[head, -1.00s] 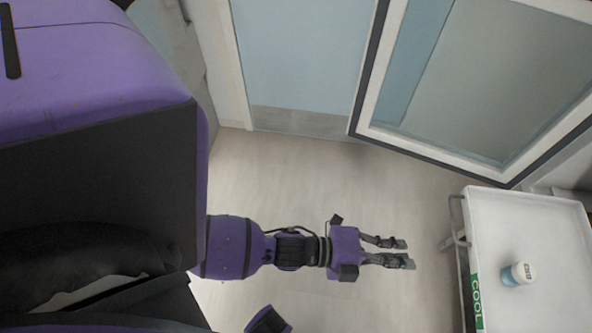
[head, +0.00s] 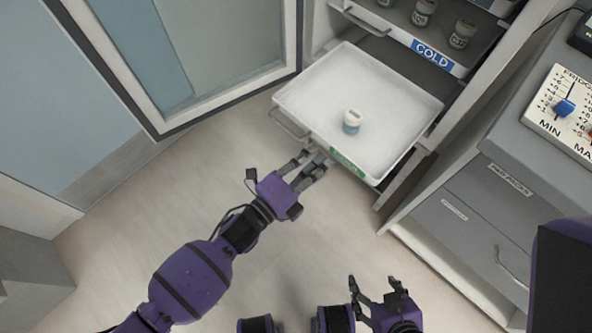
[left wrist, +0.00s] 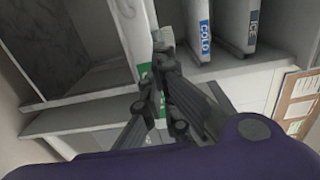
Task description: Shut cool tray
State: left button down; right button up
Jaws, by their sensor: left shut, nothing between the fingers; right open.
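The cool tray (head: 300,96) is white with a raised rim and a green label (head: 346,163) on its front edge. It is pulled out of the open fridge in the head view. A small white and blue jar (head: 352,121) stands upright on it. My left gripper (head: 314,159) is shut and empty at the tray's front, just left of the label; I cannot tell whether it touches. In the left wrist view its fingers (left wrist: 160,68) partly hide the green label (left wrist: 143,72). My right gripper (head: 370,290) is open and empty, low in the head view.
The fridge's glass door (head: 205,55) stands open at the left of the tray. A shelf labelled COLD (head: 432,54) holds several jars above it. A grey drawer cabinet (head: 470,215) and a control panel (head: 566,108) are at the right. The floor before the tray is clear.

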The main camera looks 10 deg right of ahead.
pick_arm(q)
jog(key=x, duration=0.2)
jog(key=shift+w+d, duration=0.25)
pick_arm(e)
jog(key=shift+w, duration=0.15)
